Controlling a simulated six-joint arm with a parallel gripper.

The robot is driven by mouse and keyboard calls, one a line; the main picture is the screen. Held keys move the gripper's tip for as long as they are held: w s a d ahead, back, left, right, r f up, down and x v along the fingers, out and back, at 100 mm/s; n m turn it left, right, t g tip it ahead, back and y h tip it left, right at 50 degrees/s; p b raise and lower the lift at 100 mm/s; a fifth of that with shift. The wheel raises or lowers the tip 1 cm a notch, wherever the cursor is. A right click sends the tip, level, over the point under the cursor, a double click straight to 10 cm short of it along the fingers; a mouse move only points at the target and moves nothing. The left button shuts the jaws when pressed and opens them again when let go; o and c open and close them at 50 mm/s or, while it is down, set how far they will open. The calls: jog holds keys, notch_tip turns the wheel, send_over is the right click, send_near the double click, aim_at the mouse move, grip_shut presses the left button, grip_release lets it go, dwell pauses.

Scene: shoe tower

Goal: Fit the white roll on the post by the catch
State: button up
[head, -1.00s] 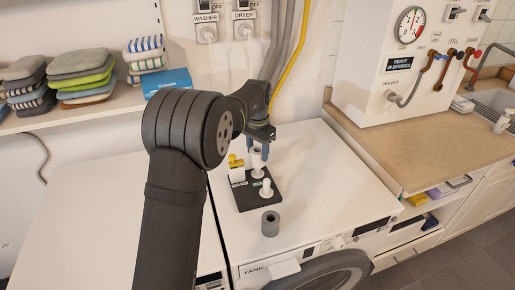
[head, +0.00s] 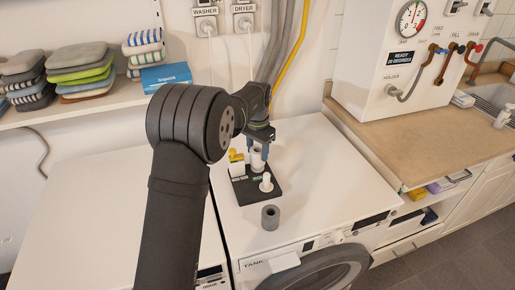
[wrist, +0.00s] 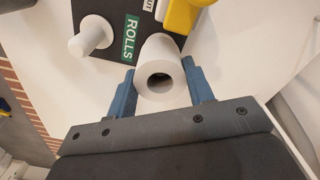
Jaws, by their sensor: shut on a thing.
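The white roll (head: 257,160) is between the fingers of my gripper (head: 259,147), which is shut on it. In the wrist view the white roll (wrist: 159,68) stands between the two blue fingers (wrist: 160,92), its open end facing the camera. It is at the board's place beside the yellow catch (wrist: 182,14), which also shows in the head view (head: 236,158). The post there is hidden by the roll, so I cannot tell how far the roll is around it. A bare white post (wrist: 92,36) stands by the ROLLS label and also shows in the head view (head: 266,183).
The black board (head: 243,192) lies on the white machine top. A grey roll (head: 270,217) stands in front of it. Folded towels and a blue box (head: 166,77) are on the shelf at left. The machine top to the right is clear.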

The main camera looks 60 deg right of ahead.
jog(key=shift+f, duration=1.1)
jog(key=o, duration=1.2)
jog(key=shift+c, duration=0.2)
notch_tip(320, 180, up, 17)
jog(key=shift+r, duration=0.2)
notch_tip(320, 180, down, 18)
jog(key=shift+r, duration=0.4)
dwell(0.3)
